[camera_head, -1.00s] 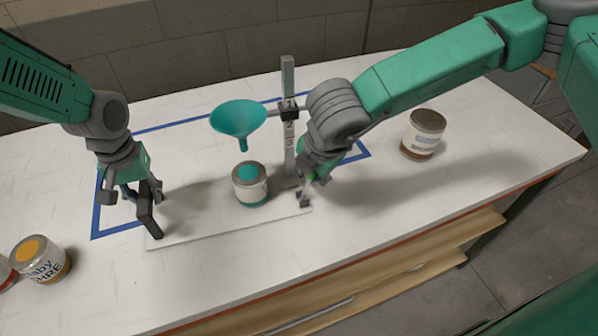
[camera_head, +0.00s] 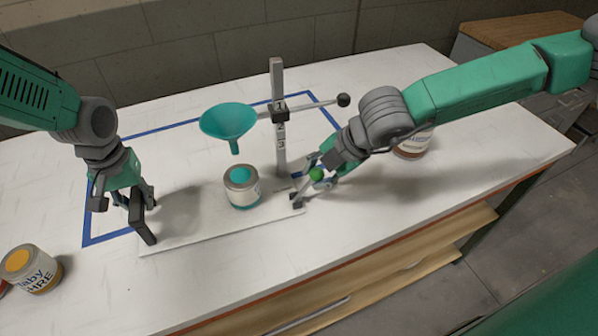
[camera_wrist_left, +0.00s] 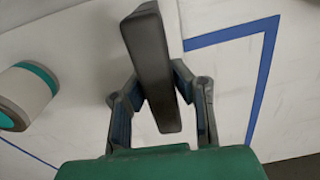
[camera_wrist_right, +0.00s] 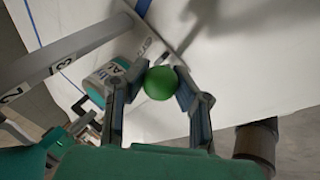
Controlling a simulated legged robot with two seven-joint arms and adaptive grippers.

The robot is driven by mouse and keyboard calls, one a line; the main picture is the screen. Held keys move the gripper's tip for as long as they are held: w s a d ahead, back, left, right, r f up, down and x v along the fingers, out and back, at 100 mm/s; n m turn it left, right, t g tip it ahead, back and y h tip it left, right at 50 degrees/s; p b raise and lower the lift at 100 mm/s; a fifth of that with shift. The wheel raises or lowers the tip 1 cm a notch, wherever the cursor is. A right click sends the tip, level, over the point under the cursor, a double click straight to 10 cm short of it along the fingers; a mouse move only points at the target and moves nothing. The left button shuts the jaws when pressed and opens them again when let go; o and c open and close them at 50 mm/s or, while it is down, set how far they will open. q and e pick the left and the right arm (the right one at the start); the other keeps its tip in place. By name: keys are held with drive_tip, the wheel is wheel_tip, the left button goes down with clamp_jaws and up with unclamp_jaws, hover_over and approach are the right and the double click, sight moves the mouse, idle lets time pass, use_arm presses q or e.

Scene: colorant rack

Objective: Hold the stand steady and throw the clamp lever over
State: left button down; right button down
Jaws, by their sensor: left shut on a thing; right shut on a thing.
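The stand has a white base plate (camera_head: 215,230), an upright post (camera_head: 278,140) marked with numbers, and a teal funnel (camera_head: 228,122) on a side arm. My left gripper (camera_head: 143,205) is shut on a dark grey grip bar (camera_head: 141,222) at the plate's left end; the bar (camera_wrist_left: 152,70) crosses between its fingers in the left wrist view. My right gripper (camera_head: 322,172) is shut on the green ball of the clamp lever (camera_head: 316,174) at the plate's right end. The ball (camera_wrist_right: 160,83) sits between the fingertips in the right wrist view. The lever leans up and right.
A can with a teal top (camera_head: 242,187) stands on the plate below the funnel. A black-knobbed rod (camera_head: 343,100) sticks out right from the post. Other cans stand at the left (camera_head: 30,268) and right (camera_head: 414,144). Blue tape (camera_head: 84,220) marks the table.

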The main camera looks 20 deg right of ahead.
use_arm(q)
drive_tip(key=shift+a, duration=0.15)
use_arm(e)
drive_tip(key=shift+d, duration=0.15)
drive_tip(key=c, duration=1.2)
unclamp_jaws()
drive_tip(key=v, duration=1.1)
drive_tip(key=shift+d+r, duration=0.1)
drive_tip(key=shift+r, duration=0.3)
use_arm(q)
drive_tip(key=c, duration=1.4)
unclamp_jaws()
drive_tip(key=shift+o, duration=0.2)
